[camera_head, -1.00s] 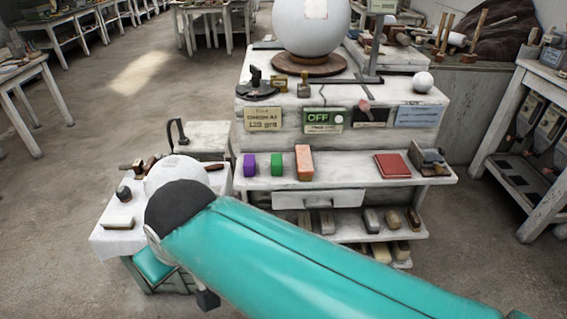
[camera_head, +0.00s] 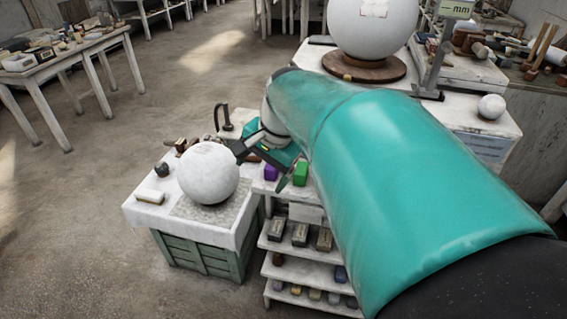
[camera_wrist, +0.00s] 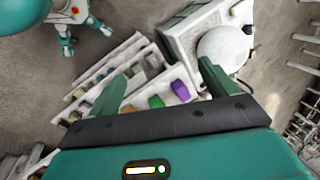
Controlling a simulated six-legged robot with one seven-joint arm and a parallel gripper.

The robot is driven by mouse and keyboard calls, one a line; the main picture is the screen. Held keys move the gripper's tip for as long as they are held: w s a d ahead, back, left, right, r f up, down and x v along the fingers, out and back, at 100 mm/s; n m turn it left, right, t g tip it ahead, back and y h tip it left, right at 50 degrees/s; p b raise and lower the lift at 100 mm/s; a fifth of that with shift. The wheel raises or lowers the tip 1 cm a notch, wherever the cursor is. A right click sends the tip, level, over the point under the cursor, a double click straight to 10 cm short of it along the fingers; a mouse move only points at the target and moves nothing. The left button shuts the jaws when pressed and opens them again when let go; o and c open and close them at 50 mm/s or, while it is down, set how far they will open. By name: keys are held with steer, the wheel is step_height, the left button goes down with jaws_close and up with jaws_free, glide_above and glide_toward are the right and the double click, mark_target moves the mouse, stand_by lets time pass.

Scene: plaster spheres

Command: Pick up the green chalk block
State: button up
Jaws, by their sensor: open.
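The green chalk block (camera_head: 300,172) stands upright on the top ledge of the white shelf unit, beside a purple block (camera_head: 271,173). In the wrist view the green block (camera_wrist: 156,101) lies between the purple block (camera_wrist: 180,89) and an orange block (camera_wrist: 128,109). My gripper (camera_head: 262,167) is by the blocks in the head view, and its fingers stand apart. In the wrist view my gripper (camera_wrist: 160,70) is open and empty, with the green block showing between its fingers. I cannot tell its exact height above the ledge.
A white plaster sphere (camera_head: 207,170) sits on a cloth-covered green crate (camera_head: 203,254) left of the shelf. Lower shelves (camera_head: 309,268) hold several small blocks. A large sphere (camera_head: 372,26) stands on the bench behind. Open floor lies to the left.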

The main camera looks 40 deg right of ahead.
steer(key=w+d+f+m+y, duration=0.25)
steer(key=d+m, duration=0.65)
steer(key=d, duration=0.6)
steer(key=m+t, duration=0.1)
steer(key=m, duration=0.4)
glide_toward(304, 168)
steer(key=shift+s+d+r, duration=0.15)
steer(key=shift+s+r, duration=0.6)
steer(key=shift+r, duration=0.15)
steer(key=shift+d+f+m+t, duration=0.1)
steer(key=shift+d+m+t, duration=0.1)
steer(key=shift+m+t, duration=0.1)
steer(key=x, duration=0.8)
steer(key=shift+f, duration=0.2)
steer(key=x, duration=0.5)
steer(key=shift+w+a, duration=0.15)
steer(key=shift+a, duration=0.05)
steer(key=c, duration=1.1)
steer(key=shift+c, duration=0.4)
